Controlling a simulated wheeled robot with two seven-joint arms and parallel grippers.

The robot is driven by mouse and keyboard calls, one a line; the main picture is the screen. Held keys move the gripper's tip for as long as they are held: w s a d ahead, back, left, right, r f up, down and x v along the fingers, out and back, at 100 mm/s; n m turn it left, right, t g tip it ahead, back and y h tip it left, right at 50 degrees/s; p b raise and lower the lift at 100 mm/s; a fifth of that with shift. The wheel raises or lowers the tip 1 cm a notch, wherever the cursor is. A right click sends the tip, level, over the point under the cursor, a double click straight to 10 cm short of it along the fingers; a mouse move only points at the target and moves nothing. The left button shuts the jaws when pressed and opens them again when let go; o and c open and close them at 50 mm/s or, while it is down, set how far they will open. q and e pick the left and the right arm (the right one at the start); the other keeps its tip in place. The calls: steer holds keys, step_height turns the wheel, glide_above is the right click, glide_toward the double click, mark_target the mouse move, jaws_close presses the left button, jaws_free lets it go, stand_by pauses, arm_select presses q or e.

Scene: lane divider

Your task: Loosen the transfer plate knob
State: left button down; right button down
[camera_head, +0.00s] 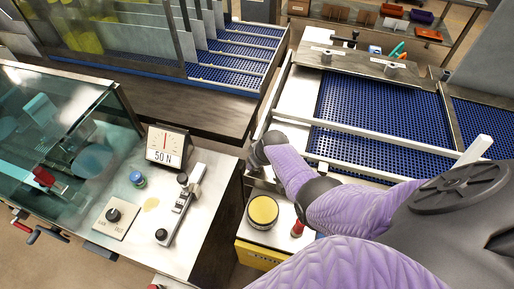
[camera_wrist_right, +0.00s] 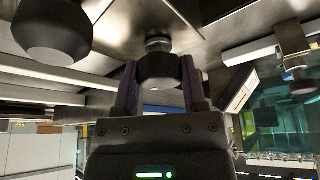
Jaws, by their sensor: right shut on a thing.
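In the right wrist view a dark round knob (camera_wrist_right: 157,72) hangs on a short metal stem under a metal surface (camera_wrist_right: 190,15). My right gripper (camera_wrist_right: 159,64) is shut on this knob, with one purple-dark finger on each side of it. A second, larger-looking dark knob (camera_wrist_right: 52,32) shows at the top left of that view, apart from the fingers. In the head view my purple right arm reaches in from the lower right to the near left corner of the blue-meshed lane. The right gripper and the held knob are hidden there. My left gripper is in neither view.
A bench with a 50 N gauge (camera_head: 167,147), a dial plate (camera_head: 114,214) and a metal clamp (camera_head: 183,205) stands left of my arm. A yellow-topped round can (camera_head: 263,211) is close below the forearm. A glass case (camera_head: 60,140) is further left.

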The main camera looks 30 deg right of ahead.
steer(key=shift+s+f, duration=0.1)
steer(key=shift+f, duration=0.05)
steer(key=shift+c, duration=0.7)
jaws_free()
steer(key=shift+r+p, duration=0.35)
steer(key=shift+r, duration=0.05)
steer(key=p+v, duration=0.6)
steer(key=v, duration=0.3)
steer(key=shift+s, duration=0.1)
